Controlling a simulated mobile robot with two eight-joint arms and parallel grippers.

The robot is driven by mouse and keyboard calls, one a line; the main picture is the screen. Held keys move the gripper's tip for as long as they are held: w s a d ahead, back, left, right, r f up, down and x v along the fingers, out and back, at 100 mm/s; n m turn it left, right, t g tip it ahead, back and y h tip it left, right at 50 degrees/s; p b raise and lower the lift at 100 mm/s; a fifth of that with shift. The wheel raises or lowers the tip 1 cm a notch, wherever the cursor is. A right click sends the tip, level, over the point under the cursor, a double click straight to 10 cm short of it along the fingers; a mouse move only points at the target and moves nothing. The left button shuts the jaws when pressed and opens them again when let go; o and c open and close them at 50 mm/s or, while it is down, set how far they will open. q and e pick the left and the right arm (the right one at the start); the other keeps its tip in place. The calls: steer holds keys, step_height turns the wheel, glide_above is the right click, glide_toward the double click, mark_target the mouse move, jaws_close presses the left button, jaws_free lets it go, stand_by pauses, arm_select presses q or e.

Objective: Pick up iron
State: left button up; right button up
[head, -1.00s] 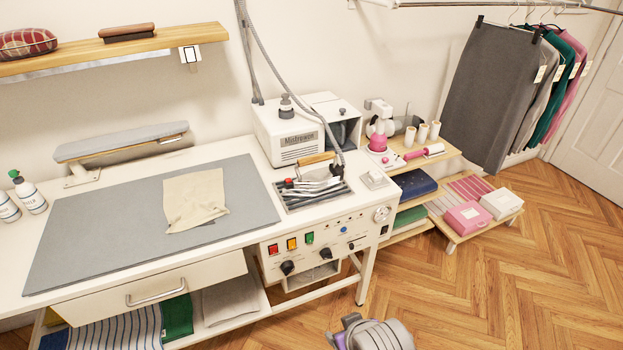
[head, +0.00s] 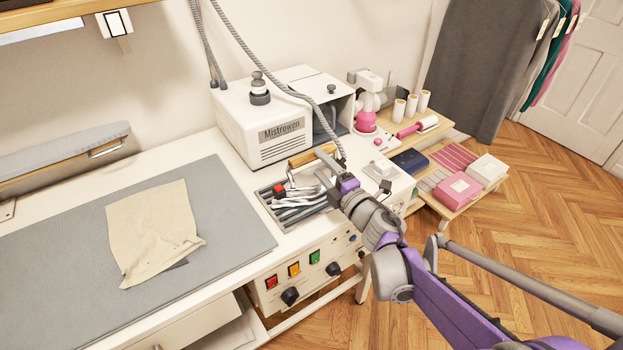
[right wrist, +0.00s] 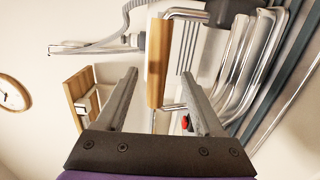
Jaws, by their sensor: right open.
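The iron (head: 312,155) rests on its ribbed stand on the white worktable in the head view. It has a wooden handle and a shiny metal body, and my right gripper partly covers it. In the right wrist view the wooden handle (right wrist: 158,62) shows just beyond and between my open fingers. My right gripper (head: 322,172) is at the iron's right side in the head view, its fingers pointing at the handle. In the right wrist view the gripper (right wrist: 159,76) is open and empty. I cannot tell if it touches the handle. My left gripper is not in view.
The white steam unit (head: 265,130) stands behind the iron, with a grey hose running down to it. A grey mat (head: 225,225) with a beige cloth (head: 150,235) lies to the left. A low shelf with pink and white boxes (head: 459,190) stands to the right.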

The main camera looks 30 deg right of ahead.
glide_above(308, 169)
steer(key=shift+r, duration=0.15)
stand_by(0.3)
steer(key=shift+c, duration=0.2)
jaws_close()
stand_by(1.0)
steer(key=shift+r, duration=0.1)
